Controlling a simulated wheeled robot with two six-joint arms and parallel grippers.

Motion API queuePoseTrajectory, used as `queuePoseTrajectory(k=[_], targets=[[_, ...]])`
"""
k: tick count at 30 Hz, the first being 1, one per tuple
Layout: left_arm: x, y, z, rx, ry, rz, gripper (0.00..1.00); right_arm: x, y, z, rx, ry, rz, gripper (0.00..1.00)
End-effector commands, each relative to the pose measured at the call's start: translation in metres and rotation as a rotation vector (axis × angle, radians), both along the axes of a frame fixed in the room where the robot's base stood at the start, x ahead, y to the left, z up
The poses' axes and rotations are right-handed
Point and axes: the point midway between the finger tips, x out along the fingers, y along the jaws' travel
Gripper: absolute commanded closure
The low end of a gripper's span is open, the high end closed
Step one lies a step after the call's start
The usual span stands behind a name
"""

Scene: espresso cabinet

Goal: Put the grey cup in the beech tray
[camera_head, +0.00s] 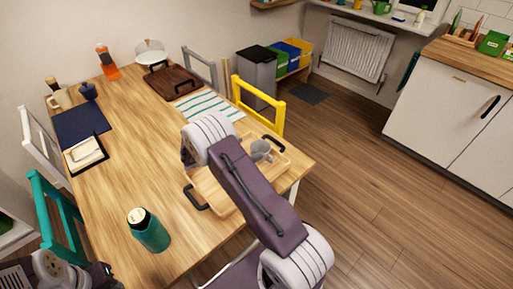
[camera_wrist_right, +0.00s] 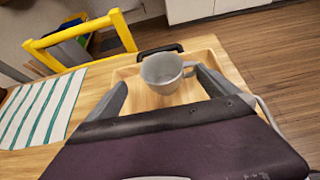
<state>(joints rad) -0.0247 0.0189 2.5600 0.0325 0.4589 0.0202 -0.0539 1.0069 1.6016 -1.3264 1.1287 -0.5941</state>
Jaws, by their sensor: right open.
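The grey cup (camera_head: 262,151) is upright inside the beech tray (camera_head: 279,169), near the tray's far end. In the right wrist view the cup (camera_wrist_right: 161,72) appears to stand on the floor of the tray (camera_wrist_right: 205,46), with its handle to the right. My right gripper (camera_wrist_right: 160,77) is open, its two fingers apart on either side of the near part of the cup. In the head view my right arm hides the middle of the tray and most of the gripper. My left gripper is not seen; only parts of my left arm show at the bottom left.
A teal bottle (camera_head: 150,231) stands near the table's front edge. A striped cloth (camera_head: 210,106) and a dark brown tray (camera_head: 172,81) lie beyond the beech tray. A yellow chair (camera_head: 259,96) is close behind it. The middle of the table is clear.

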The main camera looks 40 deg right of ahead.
Motion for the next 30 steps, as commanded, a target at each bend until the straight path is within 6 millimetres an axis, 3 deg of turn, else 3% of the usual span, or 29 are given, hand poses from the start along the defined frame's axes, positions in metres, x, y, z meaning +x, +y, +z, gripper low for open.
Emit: queuePoseTrajectory(k=[4, 11, 13, 17, 18, 22, 25, 30], targets=[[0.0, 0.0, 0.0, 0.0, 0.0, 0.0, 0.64, -0.001, 0.023, 0.012, 0.0, 0.0, 0.002, 0.02], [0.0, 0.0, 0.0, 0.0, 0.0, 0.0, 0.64, -0.004, 0.033, 0.018, 0.002, 0.0, -0.002, 0.02], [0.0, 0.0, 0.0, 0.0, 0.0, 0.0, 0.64, -0.013, 0.035, 0.018, 0.043, -0.019, -0.037, 0.02], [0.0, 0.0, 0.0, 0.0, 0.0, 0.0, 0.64, -0.073, 0.061, 0.018, 0.305, -0.171, -0.297, 0.02], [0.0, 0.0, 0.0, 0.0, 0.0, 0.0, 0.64, -0.098, 0.078, 0.018, 0.415, -0.247, -0.424, 0.02], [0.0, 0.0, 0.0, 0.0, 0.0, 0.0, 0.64, -0.164, 0.141, 0.024, 0.721, -0.522, -0.881, 0.02], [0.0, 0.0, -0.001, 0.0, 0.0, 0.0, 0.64, -0.191, 0.176, 0.032, 0.873, -0.712, -1.19, 0.02], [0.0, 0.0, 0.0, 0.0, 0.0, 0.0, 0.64, -0.207, 0.198, 0.039, 0.967, -0.876, -1.458, 0.02]])
